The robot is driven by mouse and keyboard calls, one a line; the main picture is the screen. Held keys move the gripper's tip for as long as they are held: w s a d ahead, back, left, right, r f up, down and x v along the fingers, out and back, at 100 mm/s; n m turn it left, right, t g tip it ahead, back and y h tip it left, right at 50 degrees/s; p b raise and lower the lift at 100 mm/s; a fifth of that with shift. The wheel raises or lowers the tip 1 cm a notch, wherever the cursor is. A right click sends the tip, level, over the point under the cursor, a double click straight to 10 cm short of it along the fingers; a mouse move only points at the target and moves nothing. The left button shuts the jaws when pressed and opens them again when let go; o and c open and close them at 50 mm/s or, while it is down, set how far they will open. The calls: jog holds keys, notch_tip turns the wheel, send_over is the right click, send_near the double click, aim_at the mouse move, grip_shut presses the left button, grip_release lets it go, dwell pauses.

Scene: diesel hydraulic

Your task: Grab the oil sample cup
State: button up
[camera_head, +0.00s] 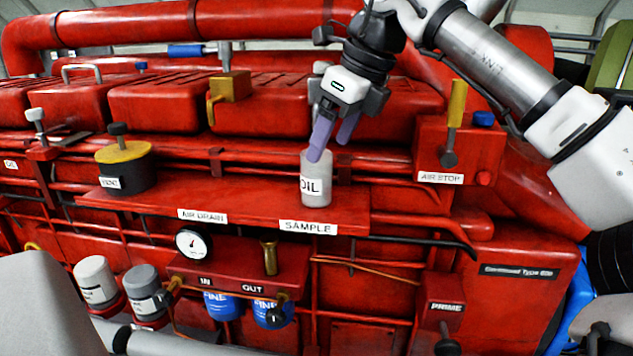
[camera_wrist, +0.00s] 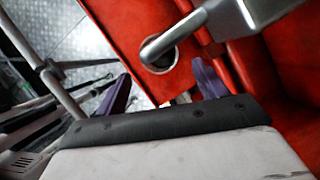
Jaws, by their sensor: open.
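The oil sample cup (camera_head: 316,190) is a pale grey cylinder with a white OIL label. It stands upright on the red shelf, behind the SAMPLE label (camera_head: 308,227). My gripper (camera_head: 332,148) is open, with its two purple fingers angled down at the cup's top. In the head view the left fingertip overlaps the cup's rim; I cannot tell whether it touches. In the wrist view my open gripper (camera_wrist: 162,72) shows a purple finger on each side. A round dark opening with a grey rim (camera_wrist: 160,58) lies between them; I cannot tell for sure that it is the cup.
A black pot with a yellow lid (camera_head: 125,165) stands left on the shelf (camera_head: 250,205). A brass block (camera_head: 230,88) is behind it to the right. A yellow AIR STOP lever (camera_head: 456,105) stands right of the cup. The shelf between pot and cup is clear.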

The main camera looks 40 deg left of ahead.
aim_at(321, 161)
jog(key=shift+p+x, duration=0.55)
jog(key=shift+x, duration=2.1)
jog(key=shift+r, duration=0.1)
jog(key=c, duration=1.2)
jog(key=shift+o, duration=0.2)
